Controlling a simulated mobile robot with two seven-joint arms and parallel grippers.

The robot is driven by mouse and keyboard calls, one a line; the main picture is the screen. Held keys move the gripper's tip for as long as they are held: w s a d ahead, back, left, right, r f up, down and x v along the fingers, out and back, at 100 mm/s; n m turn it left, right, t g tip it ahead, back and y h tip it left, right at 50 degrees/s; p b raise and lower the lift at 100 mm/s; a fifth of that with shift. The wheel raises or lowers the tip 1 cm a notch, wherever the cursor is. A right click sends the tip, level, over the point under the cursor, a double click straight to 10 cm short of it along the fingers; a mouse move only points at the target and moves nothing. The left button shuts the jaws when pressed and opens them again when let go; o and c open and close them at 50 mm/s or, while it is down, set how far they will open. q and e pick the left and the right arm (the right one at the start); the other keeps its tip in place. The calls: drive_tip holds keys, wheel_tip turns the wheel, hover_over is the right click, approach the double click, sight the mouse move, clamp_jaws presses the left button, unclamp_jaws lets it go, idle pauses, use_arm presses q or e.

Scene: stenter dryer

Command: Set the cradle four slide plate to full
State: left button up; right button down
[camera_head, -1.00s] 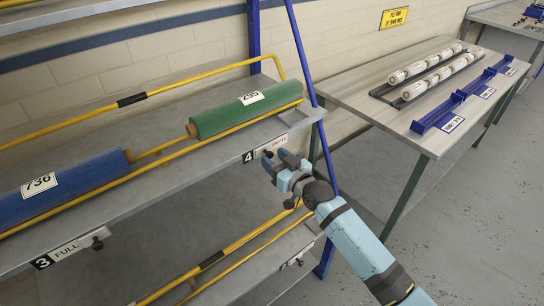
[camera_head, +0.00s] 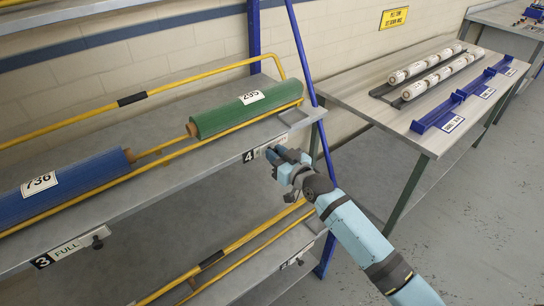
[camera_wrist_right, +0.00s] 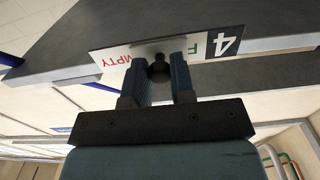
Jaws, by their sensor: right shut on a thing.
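Cradle four holds a green roll (camera_head: 243,110) marked 295. Below it on the shelf edge is the number 4 label (camera_head: 249,156). My right gripper (camera_head: 275,160) is at this label, just right of the 4. In the right wrist view the gripper (camera_wrist_right: 160,82) is shut on the dark knob (camera_wrist_right: 158,69) of the grey slide plate (camera_wrist_right: 150,52). That view is upside down. The plate covers the middle of the label. My left gripper is not in view.
Cradle three holds a blue roll (camera_head: 70,185) marked 736, and its label (camera_head: 60,251) reads FULL with a knob (camera_head: 97,243) at its right. Yellow rails (camera_head: 150,168) run along the shelf. A blue post (camera_head: 306,75) stands right of cradle four. A table (camera_head: 380,105) with white rolls is farther right.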

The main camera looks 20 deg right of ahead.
sight(281, 140)
drive_tip(key=d, duration=0.1)
drive_tip(key=w+d, duration=0.1)
drive_tip(key=d, duration=0.2)
drive_tip(key=shift+w+d+b, duration=0.15)
drive_tip(key=shift+w+b, duration=0.15)
drive_tip(key=shift+b, duration=0.05)
drive_tip(key=shift+d+r, duration=0.1)
drive_tip(key=c, duration=1.3)
unclamp_jaws()
drive_tip(key=o, duration=0.3)
drive_tip(key=shift+w+d, duration=0.1)
drive_tip(key=shift+d, duration=0.05)
